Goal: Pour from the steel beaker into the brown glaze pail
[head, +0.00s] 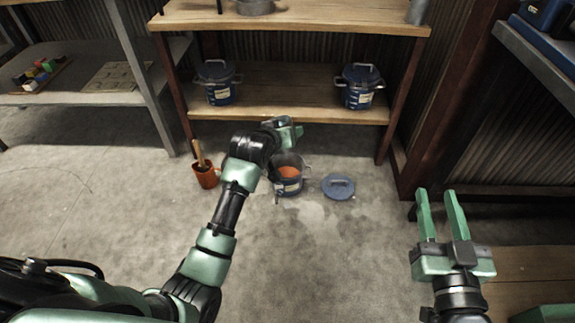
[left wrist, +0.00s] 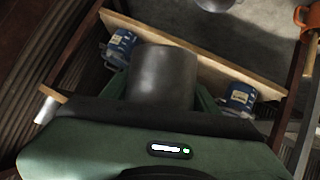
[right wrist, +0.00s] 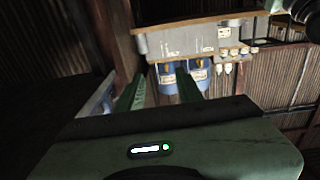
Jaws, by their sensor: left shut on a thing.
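A blue open pail (head: 287,187) with orange-brown contents stands on the concrete floor in the head view. Its label is too small to read. My left gripper (head: 290,132) is above the pail's far side. In the left wrist view a grey steel beaker (left wrist: 163,75) fills the space between the fingers of my left gripper (left wrist: 163,98), which is shut on it. In the head view I cannot clearly separate the beaker from the pail's grey inside. My right gripper (head: 443,213) is open and empty at the right, away from the pail.
A blue lid (head: 338,186) lies right of the pail. An orange mug (head: 206,175) with a stick stands left. Two lidded blue pails (head: 217,92) (head: 358,95) sit on the low wooden shelf (head: 290,112) behind. The floor in front is clear.

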